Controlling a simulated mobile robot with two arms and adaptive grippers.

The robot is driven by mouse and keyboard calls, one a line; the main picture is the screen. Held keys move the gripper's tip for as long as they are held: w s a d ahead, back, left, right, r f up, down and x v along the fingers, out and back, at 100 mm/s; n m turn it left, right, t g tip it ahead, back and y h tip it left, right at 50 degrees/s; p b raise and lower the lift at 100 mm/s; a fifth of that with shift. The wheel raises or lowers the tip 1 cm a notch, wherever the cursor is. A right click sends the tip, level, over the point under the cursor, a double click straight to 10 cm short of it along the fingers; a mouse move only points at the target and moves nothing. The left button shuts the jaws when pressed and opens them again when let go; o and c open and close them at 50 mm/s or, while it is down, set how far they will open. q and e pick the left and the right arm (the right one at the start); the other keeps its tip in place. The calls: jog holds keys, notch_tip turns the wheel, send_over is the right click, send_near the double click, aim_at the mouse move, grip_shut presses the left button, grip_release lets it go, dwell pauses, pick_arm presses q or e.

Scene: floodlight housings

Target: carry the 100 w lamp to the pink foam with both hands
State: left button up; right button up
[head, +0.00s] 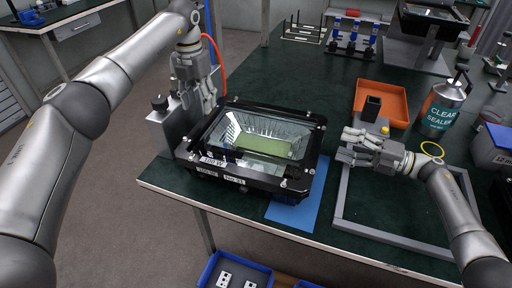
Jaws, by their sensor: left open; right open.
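The 100 W lamp (230,174) is a black rectangular floodlight housing with a glass front and white labels on its near edge. It lies glass up near the table's left front corner, partly over a blue mat. My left gripper (207,108) is open, pointing down at the lamp's far left corner; whether it touches the lamp I cannot tell. My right gripper (346,145) is open, to the right of the lamp and apart from it, over the far left part of a grey frame. I see no pink foam in this view.
The blue mat (297,208) and the empty grey frame (385,236) lie at the table's front. An orange tray (395,91), a sealer can (441,107) and a yellow ring (432,149) are near my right arm. A grey fixture (165,128) stands left of the lamp.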

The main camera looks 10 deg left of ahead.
aim_at(203, 121)
pick_arm(q)
notch_tip(203, 121, down, 6)
jog(key=shift+f, duration=0.1)
pick_arm(e)
jog(key=x, duration=0.6)
jog(key=shift+w, duration=0.1)
pick_arm(q)
grip_shut()
pick_arm(e)
grip_shut()
pick_arm(q)
jog(key=shift+w+r, duration=0.15)
jog(key=shift+r, duration=0.1)
pick_arm(e)
jog(key=shift+r, duration=0.2)
